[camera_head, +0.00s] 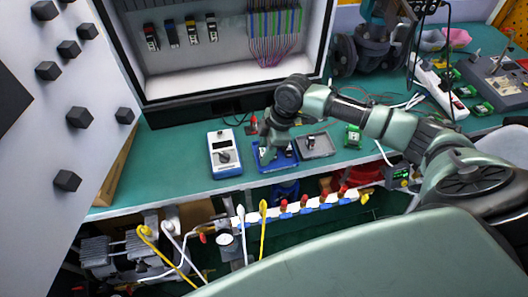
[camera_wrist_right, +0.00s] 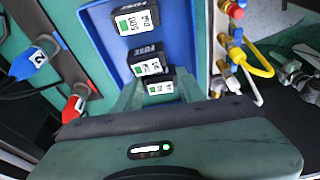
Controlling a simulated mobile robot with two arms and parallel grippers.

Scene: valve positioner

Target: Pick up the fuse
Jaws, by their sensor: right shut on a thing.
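Black fuses with white and green labels are in a blue tray (camera_head: 280,163) on the green bench. In the right wrist view the tray (camera_wrist_right: 95,22) holds one fuse (camera_wrist_right: 136,20) at the far end and another fuse (camera_wrist_right: 147,62) nearer. A third fuse (camera_wrist_right: 160,86) is between the fingertips of my right gripper (camera_wrist_right: 158,92). In the head view my right gripper (camera_head: 268,154) reaches down into the left part of the blue tray and is shut on that fuse, which is mostly hidden there. I cannot tell whether it touches the tray floor. My left gripper is not in view.
A blue-and-white meter (camera_head: 224,154) lies left of the tray. A grey tray (camera_head: 317,146) with a small item is close on the right. An open cabinet (camera_head: 220,60) stands behind. Valves and cables (camera_head: 300,207) line the bench's front edge.

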